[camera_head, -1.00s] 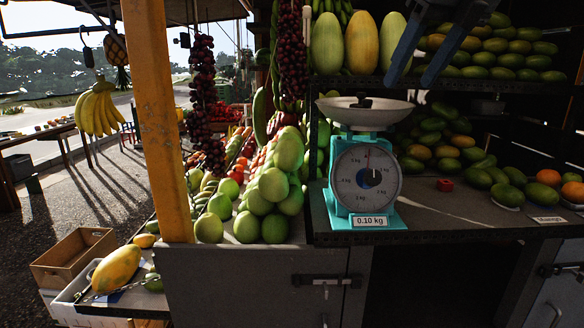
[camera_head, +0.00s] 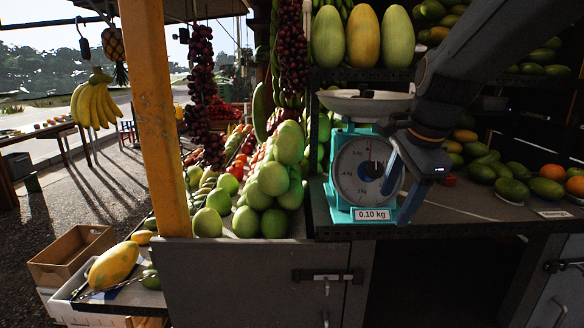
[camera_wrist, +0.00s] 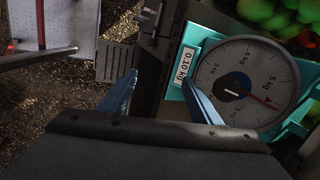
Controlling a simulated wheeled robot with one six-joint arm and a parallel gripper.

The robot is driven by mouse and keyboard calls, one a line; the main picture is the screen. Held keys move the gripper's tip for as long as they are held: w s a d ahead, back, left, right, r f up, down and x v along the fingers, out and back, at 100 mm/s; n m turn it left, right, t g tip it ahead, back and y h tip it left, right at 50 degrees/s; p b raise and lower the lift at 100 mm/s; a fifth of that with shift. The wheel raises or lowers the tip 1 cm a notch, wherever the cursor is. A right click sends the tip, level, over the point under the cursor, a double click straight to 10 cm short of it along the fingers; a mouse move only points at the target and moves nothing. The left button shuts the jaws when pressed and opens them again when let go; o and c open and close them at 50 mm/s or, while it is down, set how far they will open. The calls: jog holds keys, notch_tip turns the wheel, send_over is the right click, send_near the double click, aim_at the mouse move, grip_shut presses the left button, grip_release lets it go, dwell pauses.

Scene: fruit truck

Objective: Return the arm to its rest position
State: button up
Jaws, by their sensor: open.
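My arm (camera_head: 455,85) comes down from the upper right in the head view. My gripper (camera_head: 396,195) hangs in front of the right side of the teal scale (camera_head: 367,215), partly covering its dial. Whether it touches the scale I cannot tell. In the wrist view my gripper's two blue fingers (camera_wrist: 161,95) are spread apart with nothing between them. The scale's dial (camera_wrist: 247,85) and its 0.10 kg label fill the right of that view.
The scale's pan (camera_head: 365,103) sits just left of my arm. Green mangoes (camera_head: 270,185) are heaped left of the scale. More mangoes (camera_head: 512,190) lie on the counter (camera_head: 455,212) at right. A yellow post (camera_head: 155,120) stands at left. Melons (camera_head: 362,35) line the shelf above.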

jog(key=s+f+n, duration=0.3)
jog(key=f+n, duration=0.2)
jog(key=f, duration=0.2)
jog(key=s+a+f+n+g+b, duration=0.1)
jog(key=s+f+n, duration=0.3)
jog(key=f+n, duration=0.2)
jog(key=s+f+n+g+h+b, duration=0.1)
jog(key=s+f+n, duration=0.3)
jog(key=f, duration=0.4)
jog(key=shift+a+f+n, duration=0.15)
jog(key=shift+a+n, duration=0.2)
jog(key=shift+n, duration=0.55)
